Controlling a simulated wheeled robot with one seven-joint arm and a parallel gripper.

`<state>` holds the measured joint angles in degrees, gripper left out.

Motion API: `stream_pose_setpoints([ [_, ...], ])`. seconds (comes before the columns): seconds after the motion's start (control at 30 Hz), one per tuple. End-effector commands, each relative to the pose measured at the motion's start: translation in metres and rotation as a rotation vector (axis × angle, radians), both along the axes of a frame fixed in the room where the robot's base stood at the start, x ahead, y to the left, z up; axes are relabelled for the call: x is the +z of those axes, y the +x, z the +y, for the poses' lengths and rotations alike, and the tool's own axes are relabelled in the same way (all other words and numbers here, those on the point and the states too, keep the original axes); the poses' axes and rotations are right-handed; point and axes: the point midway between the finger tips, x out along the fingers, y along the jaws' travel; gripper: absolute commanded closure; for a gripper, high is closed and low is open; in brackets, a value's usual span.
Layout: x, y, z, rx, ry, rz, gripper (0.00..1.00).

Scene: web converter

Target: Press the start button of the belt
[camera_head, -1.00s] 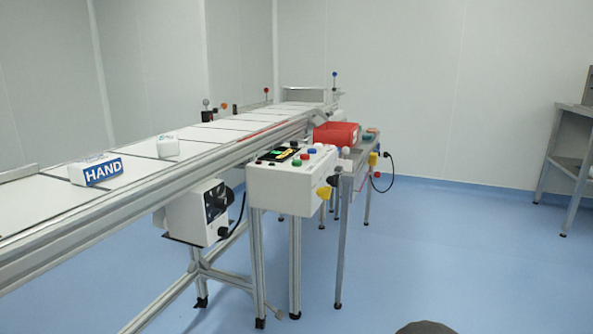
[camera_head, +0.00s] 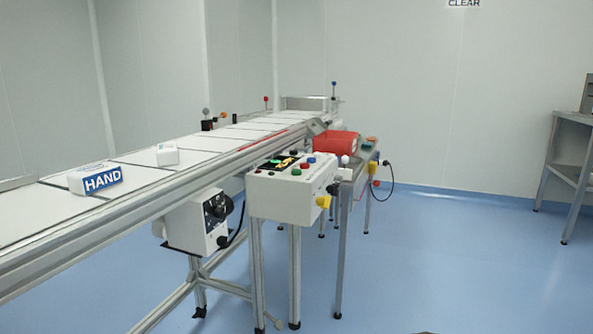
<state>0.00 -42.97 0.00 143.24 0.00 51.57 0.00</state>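A long conveyor belt (camera_head: 140,176) with white panels runs from the left foreground to the back of the room. Beside it stands a white control box (camera_head: 280,199) on metal legs. Its top carries several coloured buttons, among them a green one (camera_head: 296,171), a red one (camera_head: 311,160) and a blue one (camera_head: 307,167). A yellow knob (camera_head: 323,201) sits on its right side. The labels are too small to read, so I cannot tell which button is start. My gripper is not in view.
A white box marked HAND (camera_head: 96,180) and a smaller white box (camera_head: 167,155) lie on the belt. A motor unit (camera_head: 198,222) hangs under it. A red bin (camera_head: 337,143) stands behind the control box. A shelf (camera_head: 568,150) is at right. The blue floor (camera_head: 450,260) is clear.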

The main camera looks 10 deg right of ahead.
Motion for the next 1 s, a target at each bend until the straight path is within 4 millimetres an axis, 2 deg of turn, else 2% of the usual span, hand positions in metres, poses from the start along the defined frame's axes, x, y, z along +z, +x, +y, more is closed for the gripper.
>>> stream_pose_setpoints([
  [0.03,0.0,0.0,0.0,0.0,0.0,0.0,0.89],
  [0.13,0.0,0.0,0.0,0.0,0.0,0.0,1.0],
  [1.0,0.0,0.0,0.0,0.0,0.0,0.0,1.0],
])
